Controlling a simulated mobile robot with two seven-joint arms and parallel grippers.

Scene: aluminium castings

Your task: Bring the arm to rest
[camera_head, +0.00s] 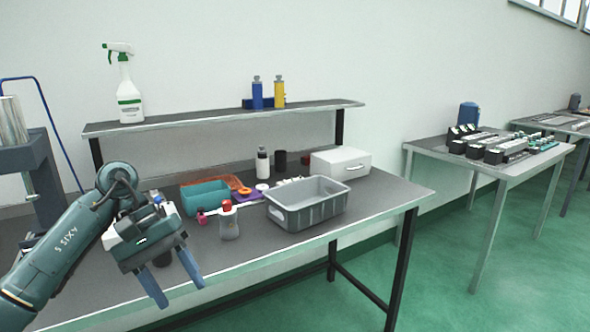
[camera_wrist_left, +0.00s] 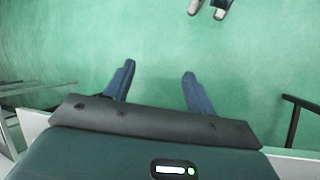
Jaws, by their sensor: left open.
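My left arm comes in from the left in the head view, over the front edge of the workbench (camera_head: 290,246). My left gripper (camera_head: 181,294) is open and empty, its two blue fingers pointing down past the bench's front edge. Two small dark and light tips, which I cannot identify for sure, show at the top of that view. My right gripper is not seen in the head view.
A grey bin (camera_head: 308,204), a teal tray (camera_head: 205,197), a grey bottle with a red top (camera_head: 229,222) and a white box (camera_head: 340,163) stand on the bench. A shelf (camera_head: 220,116) holds a spray bottle (camera_head: 128,95). Another table (camera_head: 490,160) stands right, with open floor before it.

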